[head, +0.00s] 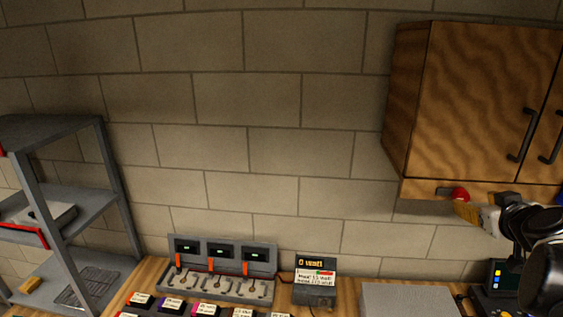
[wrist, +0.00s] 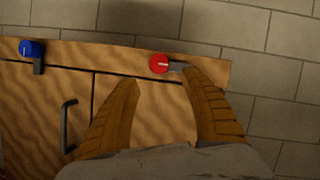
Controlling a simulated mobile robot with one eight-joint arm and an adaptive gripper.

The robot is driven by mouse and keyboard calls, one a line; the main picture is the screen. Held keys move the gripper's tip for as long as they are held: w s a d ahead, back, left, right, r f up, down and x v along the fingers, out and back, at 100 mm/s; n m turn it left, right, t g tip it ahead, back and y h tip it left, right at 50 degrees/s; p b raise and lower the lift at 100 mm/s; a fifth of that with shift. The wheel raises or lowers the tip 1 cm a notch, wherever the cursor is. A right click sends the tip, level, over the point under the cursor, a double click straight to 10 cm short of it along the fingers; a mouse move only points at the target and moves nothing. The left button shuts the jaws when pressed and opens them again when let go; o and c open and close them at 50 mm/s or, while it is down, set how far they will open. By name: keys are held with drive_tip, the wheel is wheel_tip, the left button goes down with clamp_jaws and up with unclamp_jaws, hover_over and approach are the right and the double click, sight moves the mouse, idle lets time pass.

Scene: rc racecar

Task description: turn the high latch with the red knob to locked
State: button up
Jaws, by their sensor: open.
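The red knob (head: 460,194) sits on the wooden rail under the wall cabinet (head: 470,100), at the right of the head view. Its short grey latch bar points sideways, to the left in the head view. In the wrist view, which looks turned over, the red knob (wrist: 159,63) has its bar (wrist: 177,66) pointing right. My gripper (wrist: 161,77) is open and empty, its tan fingers spread below the knob in that picture. The right fingertip overlaps the bar's end; I cannot tell whether it touches. In the head view my gripper (head: 464,210) is just below the knob.
A blue knob (wrist: 28,48) with a bar pointing down in the picture is at the wrist view's left. Black door handles (head: 523,134) stick out from the cabinet. A counter below holds a switch panel (head: 222,268) and a small sign box (head: 315,280). Grey shelves (head: 75,200) stand left.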

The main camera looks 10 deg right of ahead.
sight(463, 196)
drive_tip(key=x, duration=0.8)
drive_tip(key=shift+w+d+f+p, duration=0.1)
drive_tip(key=shift+w+p, duration=0.15)
drive_tip(key=shift+p, duration=0.1)
drive_tip(key=shift+s, duration=0.1)
drive_tip(key=c, duration=1.2)
